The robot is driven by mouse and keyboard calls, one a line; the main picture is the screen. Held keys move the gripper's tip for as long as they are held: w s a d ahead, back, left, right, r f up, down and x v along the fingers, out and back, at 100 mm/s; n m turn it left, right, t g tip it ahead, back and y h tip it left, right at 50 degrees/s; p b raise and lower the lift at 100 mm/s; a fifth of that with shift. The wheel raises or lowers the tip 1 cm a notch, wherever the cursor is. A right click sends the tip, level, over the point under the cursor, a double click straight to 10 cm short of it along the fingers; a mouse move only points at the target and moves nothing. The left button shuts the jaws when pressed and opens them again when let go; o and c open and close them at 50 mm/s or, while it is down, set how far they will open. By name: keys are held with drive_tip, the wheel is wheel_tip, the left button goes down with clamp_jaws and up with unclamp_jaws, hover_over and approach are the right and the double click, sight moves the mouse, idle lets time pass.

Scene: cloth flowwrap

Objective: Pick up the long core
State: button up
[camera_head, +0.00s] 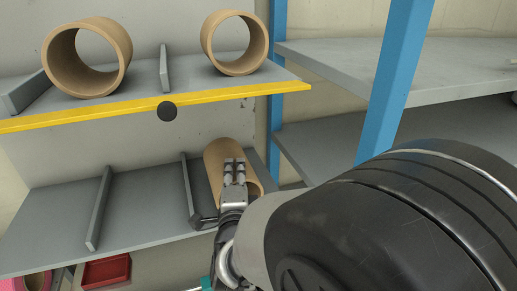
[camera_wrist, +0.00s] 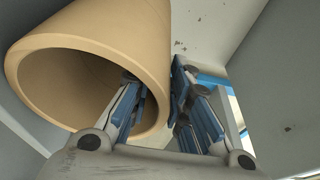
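The long core (camera_head: 216,160) is a tan cardboard tube lying on the lower grey shelf, its open end facing me. In the wrist view the core (camera_wrist: 95,28) fills the upper left, its hollow end showing. My gripper (camera_head: 234,165) is at the near end of this core. In the wrist view my gripper (camera_wrist: 157,85) straddles the core's right wall: the left finger is inside the opening, the right finger outside. The fingers stand fairly close together. Whether both pads press on the wall cannot be told. The far end of the core is hidden.
Two shorter tan cores, one at left (camera_head: 121,52) and one at right (camera_head: 207,40), stand on the upper shelf with a yellow edge (camera_head: 110,112). Grey dividers (camera_head: 98,208) split the lower shelf. A blue post (camera_head: 392,85) rises right of the core. A red bin (camera_head: 106,270) sits below.

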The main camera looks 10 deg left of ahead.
clamp_jaws()
idle(0.4)
drive_tip(key=shift+r, duration=0.1)
